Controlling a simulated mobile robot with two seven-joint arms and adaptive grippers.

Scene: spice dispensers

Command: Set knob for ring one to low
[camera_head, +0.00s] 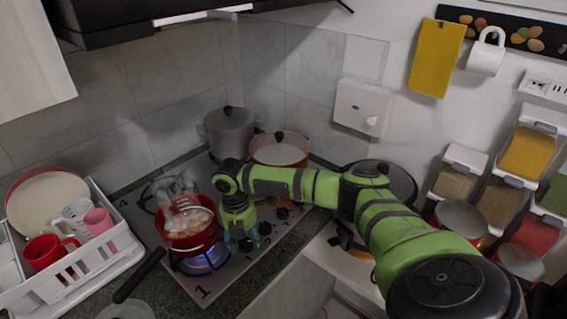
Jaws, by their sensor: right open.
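The stove's front left ring (205,262) burns with a blue flame under a red pot (190,238). A printed "1" is on the stovetop (222,277) near this ring. A row of dark knobs runs along the right side of the stovetop; one knob (282,213) shows clearly. My right gripper (243,241) points down over the near end of this row, just right of the red pot. Its fingers are open around or just above a knob there; contact cannot be told. The knob's setting is hidden. My left gripper is not in view.
Steam rises from the red pot, whose dark handle (140,275) points toward the front left. A grey pot (230,130) and an orange-brown pot (279,148) stand at the back. A white dish rack (105,252) is at left. Spice dispensers (527,152) hang at right.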

